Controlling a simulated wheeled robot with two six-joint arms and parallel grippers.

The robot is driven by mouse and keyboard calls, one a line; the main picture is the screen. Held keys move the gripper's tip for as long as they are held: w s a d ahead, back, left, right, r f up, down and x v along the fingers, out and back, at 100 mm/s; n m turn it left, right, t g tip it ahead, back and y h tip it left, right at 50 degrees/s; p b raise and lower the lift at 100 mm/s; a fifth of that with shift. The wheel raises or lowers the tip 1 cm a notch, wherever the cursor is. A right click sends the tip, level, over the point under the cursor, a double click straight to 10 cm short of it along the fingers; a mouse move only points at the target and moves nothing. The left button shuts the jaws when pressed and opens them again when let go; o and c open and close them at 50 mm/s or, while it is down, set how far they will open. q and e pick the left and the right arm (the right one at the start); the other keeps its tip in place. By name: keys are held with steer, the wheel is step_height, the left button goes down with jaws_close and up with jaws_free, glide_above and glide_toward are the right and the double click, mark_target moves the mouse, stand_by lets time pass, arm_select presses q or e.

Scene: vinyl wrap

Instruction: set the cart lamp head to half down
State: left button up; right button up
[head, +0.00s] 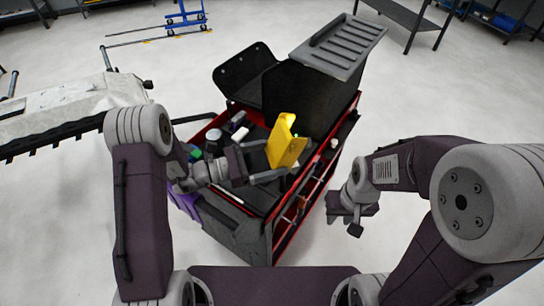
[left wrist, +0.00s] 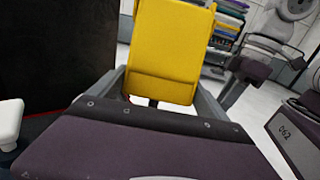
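The yellow lamp head (head: 287,141) stands over the near right part of the red and black cart (head: 240,228), its broad face tilted. In the left wrist view the lamp head (left wrist: 170,50) fills the upper middle, with a short dark stem below it. My left gripper (head: 268,162) is at the lamp head, its fingers spread wide, one on each side of it. I cannot tell whether either finger touches it. My right gripper (head: 348,212) hangs empty to the right of the cart, fingers apart, away from the lamp.
The cart's open top holds a white jar (head: 213,135) and several small items. A raised black panel (head: 245,72) and a grey ribbed lid (head: 340,45) stand at its back. A covered bench (head: 70,110) is at left. Floor right of the cart is clear.

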mark_target(271, 154)
arm_select(q)
steer(key=c, duration=0.5)
steer(key=shift+a+r+p, duration=0.2)
steer(key=shift+r+p, duration=0.1)
steer(key=shift+p, duration=0.3)
steer(key=a+y+p, duration=0.1)
steer(key=p, duration=0.2)
steer(key=a+r+g+y+p, duration=0.1)
steer(key=y+p, duration=0.1)
steer(key=s+a+r+y+p, duration=0.1)
steer(key=p, duration=0.2)
steer(key=shift+r+y+p, duration=0.25)
steer(key=shift+y+p, duration=0.05)
steer(key=shift+p, duration=0.05)
steer(key=shift+a+r+g+y+p, duration=0.1)
steer(key=shift+a+g+y+p, duration=0.25)
steer(key=shift+y+p, duration=0.1)
steer(key=shift+a+r, duration=0.3)
steer(key=shift+r, duration=0.05)
steer(key=o, duration=1.9)
steer(key=shift+s, duration=0.15)
steer(key=v, duration=0.9)
